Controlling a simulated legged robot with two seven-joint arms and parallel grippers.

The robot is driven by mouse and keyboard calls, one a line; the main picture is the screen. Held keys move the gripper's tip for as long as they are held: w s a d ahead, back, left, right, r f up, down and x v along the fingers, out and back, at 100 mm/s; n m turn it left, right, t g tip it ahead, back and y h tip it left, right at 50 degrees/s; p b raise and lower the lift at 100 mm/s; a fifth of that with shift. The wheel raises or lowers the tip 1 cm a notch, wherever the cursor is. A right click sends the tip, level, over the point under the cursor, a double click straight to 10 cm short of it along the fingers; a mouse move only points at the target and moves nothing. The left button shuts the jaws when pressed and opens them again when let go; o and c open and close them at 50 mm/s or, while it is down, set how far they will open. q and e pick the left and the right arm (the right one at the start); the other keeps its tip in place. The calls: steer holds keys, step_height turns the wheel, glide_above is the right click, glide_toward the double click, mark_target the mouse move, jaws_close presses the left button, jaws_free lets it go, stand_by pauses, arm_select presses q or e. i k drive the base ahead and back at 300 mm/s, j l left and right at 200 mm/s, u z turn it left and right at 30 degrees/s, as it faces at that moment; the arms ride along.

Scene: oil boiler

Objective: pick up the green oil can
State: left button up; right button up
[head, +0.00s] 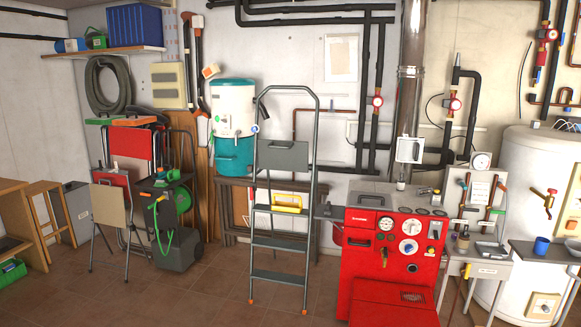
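No green thing here is clearly an oil can at this size. A small green container with a handle (96,39) stands on the wall shelf at the upper left, between a blue item and a blue crate. A green object (173,174) sits on top of the dark hose trolley. A green crate (12,271) lies low at the left edge, partly cut off by the frame. Neither of my grippers is in view.
A grey stepladder (279,243) stands in the middle. A red boiler (390,250) is right of it, then a small work table (482,270) and a white tank (540,180). Folded chairs (110,200) and wooden furniture (40,205) are at left. The front-left floor (150,300) is clear.

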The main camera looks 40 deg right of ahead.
mark_target(174, 173)
steer(key=i+l+z, duration=0.2)
steer(key=i+l, duration=0.2)
steer(key=i+l+z, duration=0.25)
steer(key=i+l, duration=0.15)
steer(key=i+l+z, duration=0.2)
steer(key=i, duration=0.35)
steer(key=i+l, duration=0.35)
steer(key=i, duration=0.15)
steer(key=i+l, duration=0.3)
steer(key=i, duration=0.25)
